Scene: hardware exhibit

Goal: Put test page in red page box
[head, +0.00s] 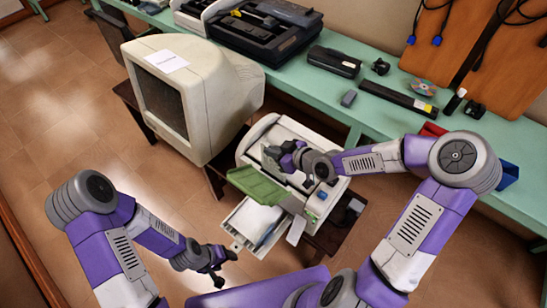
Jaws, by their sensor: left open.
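A white printer (333,185) stands low in the middle, with a green panel (255,184) at its front. A tray (237,247) sticks out below the panel with white paper (258,219) in it; I cannot tell whether this is the test page. The red page box (432,129) is partly visible at the right end of the bench, mostly hidden behind my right arm. My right gripper (273,157) is over the printer's top; its fingers are too unclear to read. My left gripper (226,268) is open and empty, left of the tray and apart from it.
A bulky monitor (196,95) with a paper label (167,61) stands left of the printer. The green bench (390,120) along the wall holds several devices and a disc (424,87). A blue box (508,174) is at the right. Open tiled floor (70,120) lies at left.

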